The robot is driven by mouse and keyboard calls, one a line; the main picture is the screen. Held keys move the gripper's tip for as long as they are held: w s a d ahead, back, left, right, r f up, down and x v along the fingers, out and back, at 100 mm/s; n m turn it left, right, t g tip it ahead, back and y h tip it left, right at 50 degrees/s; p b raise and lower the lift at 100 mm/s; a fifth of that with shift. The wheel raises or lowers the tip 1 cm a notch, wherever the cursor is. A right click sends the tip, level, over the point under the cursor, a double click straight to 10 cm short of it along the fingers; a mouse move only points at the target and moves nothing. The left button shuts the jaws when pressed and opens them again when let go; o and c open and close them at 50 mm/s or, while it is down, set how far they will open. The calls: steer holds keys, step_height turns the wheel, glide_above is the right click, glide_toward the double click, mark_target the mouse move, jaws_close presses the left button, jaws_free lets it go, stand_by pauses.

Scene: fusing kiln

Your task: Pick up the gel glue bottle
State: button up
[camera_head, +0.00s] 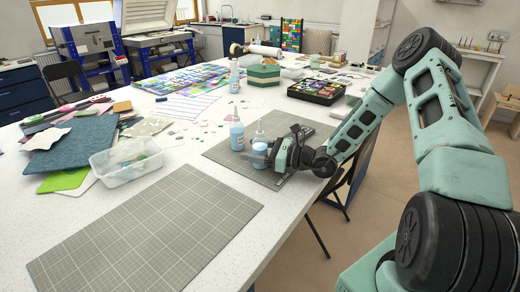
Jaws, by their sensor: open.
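Two clear bottles with pale blue contents and pointed nozzles stand upright close together on the far grey cutting mat (218,151). The left bottle (237,134) is clear of my gripper. The right bottle (259,144) is right at my gripper's fingers. A third similar bottle (234,78) stands farther back. No label is readable, so I cannot tell which is the gel glue. My gripper (259,157) reaches in low from the right, pointing left, with its jaws open. The fingers overlap the lower part of the right bottle; whether they touch it is not clear.
A clear plastic tub (126,159) and coloured sheets (72,147) lie to the left. A green box (264,76) and a black tray of colourful pieces (316,91) stand behind. The near cutting mat (145,230) is empty. A chair (348,187) stands below my forearm.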

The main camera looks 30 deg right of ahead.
steer(key=shift+c, duration=0.4)
steer(key=c, duration=1.2)
steer(key=shift+r, duration=0.1)
step_height(320, 180, up, 10)
steer(key=shift+f, duration=0.1)
steer(key=o, duration=0.5)
steer(key=shift+o, duration=0.2)
